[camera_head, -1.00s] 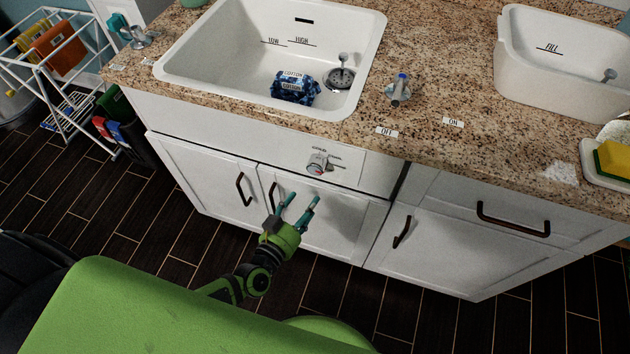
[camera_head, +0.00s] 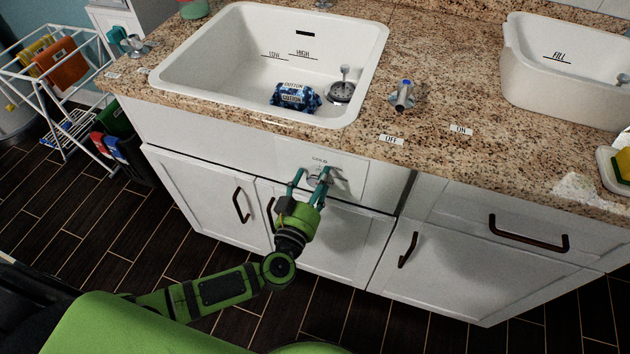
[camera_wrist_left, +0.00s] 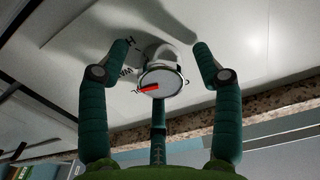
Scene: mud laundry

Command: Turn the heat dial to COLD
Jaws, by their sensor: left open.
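The heat dial (camera_head: 318,181) is a round metal knob on the white panel below the sink, with a COLD label (camera_head: 319,160) just above it. My left gripper (camera_head: 312,171) is open, its two teal fingers either side of the dial. In the left wrist view the dial (camera_wrist_left: 161,82) sits between the spread fingers (camera_wrist_left: 161,50), with visible gaps on both sides. Its face has a red mark pointing left in that view, near partly hidden dark lettering (camera_wrist_left: 126,71). I cannot tell which setting the mark is at. My right gripper is out of view.
The granite counter (camera_head: 430,110) overhangs just above the panel. White cabinet doors with dark handles (camera_head: 408,250) lie below. The sink (camera_head: 215,65) holds a blue COTTON bundle (camera_head: 296,97). A tap handle (camera_head: 404,96) stands on the counter. A drying rack (camera_head: 60,75) is at left.

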